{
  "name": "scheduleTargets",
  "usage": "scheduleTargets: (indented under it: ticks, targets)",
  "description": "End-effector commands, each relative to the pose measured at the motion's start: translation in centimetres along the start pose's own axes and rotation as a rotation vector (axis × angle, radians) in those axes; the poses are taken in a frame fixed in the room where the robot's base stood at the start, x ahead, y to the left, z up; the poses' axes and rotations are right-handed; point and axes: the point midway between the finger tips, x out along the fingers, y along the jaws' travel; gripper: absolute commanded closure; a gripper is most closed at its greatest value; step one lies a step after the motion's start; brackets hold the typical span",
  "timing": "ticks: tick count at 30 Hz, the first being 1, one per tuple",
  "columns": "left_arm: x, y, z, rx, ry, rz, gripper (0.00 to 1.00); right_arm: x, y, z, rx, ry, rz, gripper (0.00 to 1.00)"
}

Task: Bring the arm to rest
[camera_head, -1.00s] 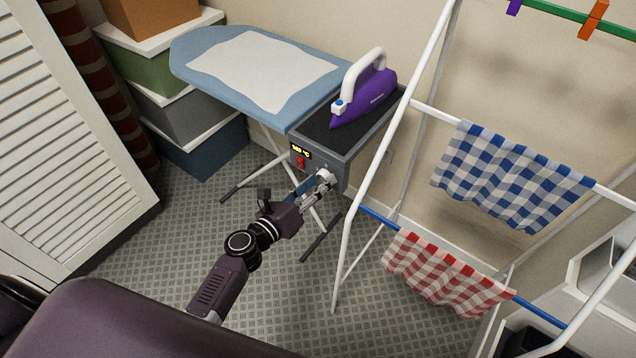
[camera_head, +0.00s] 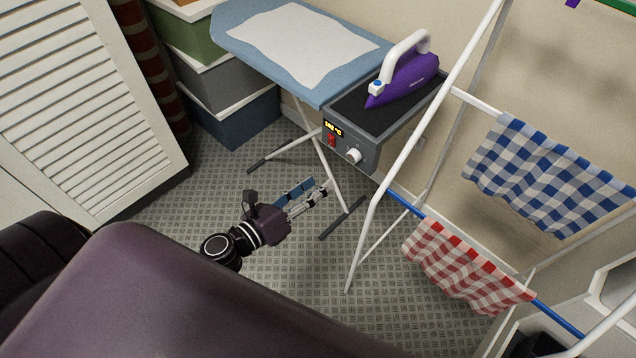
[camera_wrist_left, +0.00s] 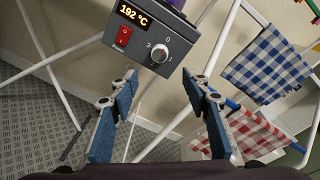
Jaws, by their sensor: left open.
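My left gripper (camera_head: 318,191) is open and empty. In the head view it hangs over the floor, below and in front of the control box at the ironing board's end. In the left wrist view its two blue-padded fingers (camera_wrist_left: 160,85) stand apart, with nothing between them. The grey control box (camera_head: 352,144) has a lit display, a red switch (camera_head: 331,140) and a white dial (camera_head: 353,156). In the wrist view the display (camera_wrist_left: 133,15) reads 192 °C, and the dial (camera_wrist_left: 159,53) is apart from the fingers. My right gripper is not in view.
A purple iron (camera_head: 405,80) stands on the black rest beside the ironing board (camera_head: 235,27). A white drying rack (camera_head: 375,205) with a blue checked cloth (camera_head: 550,175) and a red checked cloth (camera_head: 465,265) stands at the right. Stacked boxes (camera_head: 235,118) stand behind.

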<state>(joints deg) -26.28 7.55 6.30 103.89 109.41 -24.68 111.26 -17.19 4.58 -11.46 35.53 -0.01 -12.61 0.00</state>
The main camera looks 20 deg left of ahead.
Motion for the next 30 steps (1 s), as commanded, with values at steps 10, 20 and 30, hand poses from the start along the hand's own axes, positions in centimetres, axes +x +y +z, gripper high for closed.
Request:
scheduleTargets:
  ticks: [10,20,30]
  targets:
    - [0.0,0.0,0.0,-0.001,0.0,0.0,0.56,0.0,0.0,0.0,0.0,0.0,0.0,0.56]
    - [-0.5,4.6,-9.1,0.382,0.209,0.075,0.56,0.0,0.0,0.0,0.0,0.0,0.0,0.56]
    - [-9.0,13.4,-29.9,1.435,0.81,-0.169,0.56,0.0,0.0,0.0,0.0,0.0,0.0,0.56]
